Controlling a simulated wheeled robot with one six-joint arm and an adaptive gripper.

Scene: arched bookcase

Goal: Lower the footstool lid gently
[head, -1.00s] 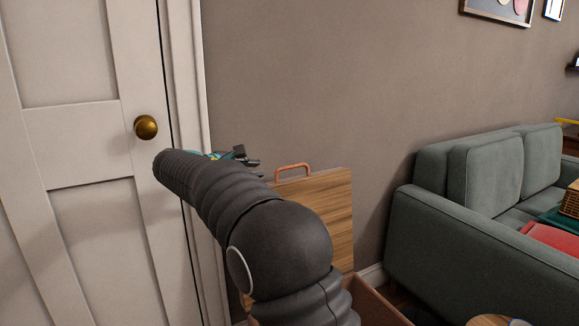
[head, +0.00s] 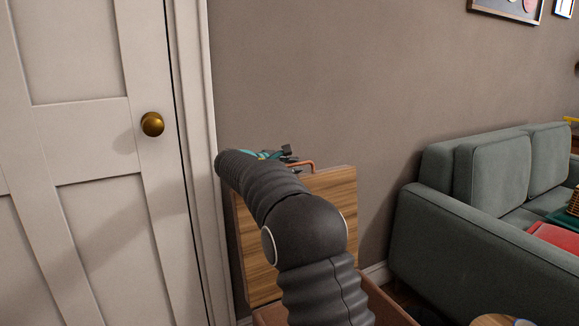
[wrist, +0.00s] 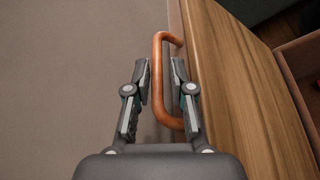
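The footstool lid (head: 338,205) is a wood-grained panel standing raised and nearly upright against the wall. It also shows in the wrist view (wrist: 245,85). A copper-coloured handle (head: 307,165) sits on its top edge; in the wrist view the handle (wrist: 158,85) is a C-shaped bar. My gripper (head: 288,155) is at the handle, partly hidden by my arm. In the wrist view my gripper (wrist: 162,75) is open, and the handle's bar shows between its two fingers, with no clear contact. The brownish footstool box (head: 385,303) is below, mostly hidden by my arm.
A white door (head: 85,215) with a brass knob (head: 152,124) is at the left, close to the lid. A grey-green sofa (head: 455,235) stands at the right. The wall (head: 330,80) is behind the lid. A round wooden top (head: 497,320) shows at the bottom right.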

